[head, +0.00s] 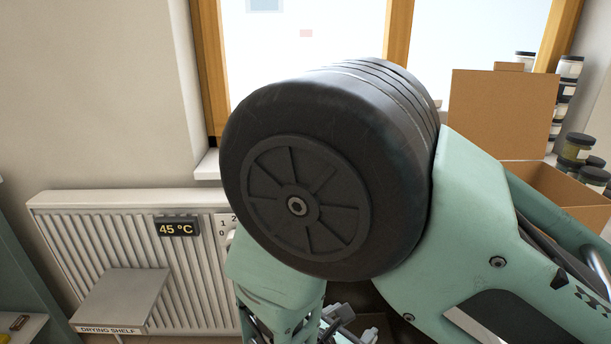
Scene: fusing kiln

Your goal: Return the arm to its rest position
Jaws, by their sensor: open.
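My own arm fills the middle and right of the head view. A big black round joint (297,206) stands in front of the window, with pale green links running down to the lower left and to the lower right. The lower link (275,285) runs out of the bottom edge. Some small grey metal parts (345,325) show at the bottom edge beside it; I cannot tell what they are. I cannot make out my gripper's fingers in this view.
A white radiator (60,230) with a 45 °C display (177,226) stands at the left. A grey drying shelf (122,295) is in front of it. An open cardboard box (500,110) and several jars (578,150) stand at the right. The window (290,45) is behind my arm.

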